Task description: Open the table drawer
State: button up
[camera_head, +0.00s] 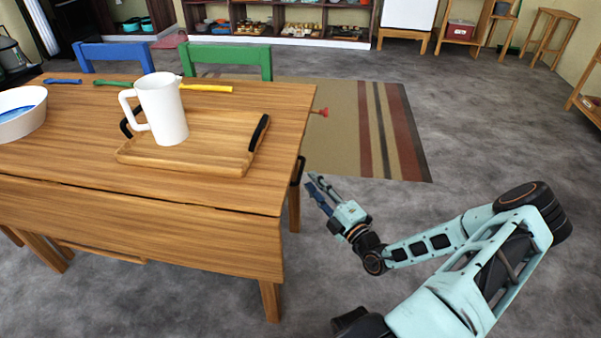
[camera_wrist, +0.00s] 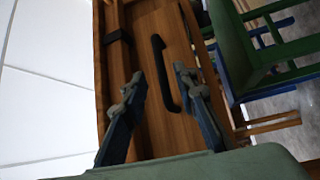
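The wooden table (camera_head: 235,218) fills the left of the head view. Its drawer is at the right end, where a black handle (camera_head: 298,170) shows edge-on. In the wrist view the drawer front (camera_wrist: 178,125) carries the long black handle (camera_wrist: 161,75). The drawer looks shut, flush with the table end. My gripper (camera_head: 314,184) is just right of the handle in the head view and points at it. In the wrist view its two fingers are spread, with the handle between them in the picture. It holds nothing, and I see no contact with the handle.
A wooden tray (camera_head: 190,159) with a white pitcher (camera_head: 165,115) stands on the tabletop beside a white bowl (camera_head: 22,113). Blue (camera_head: 115,55) and green (camera_head: 228,57) chairs stand behind the table. The floor right of the table is open, with a striped rug (camera_head: 345,120).

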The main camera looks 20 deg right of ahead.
aim_at(301, 168)
jog(key=b+x, duration=0.1)
jog(key=x, duration=0.5)
jog(key=shift+w+a, duration=0.1)
jog(key=shift+w, duration=0.3)
grip_shut()
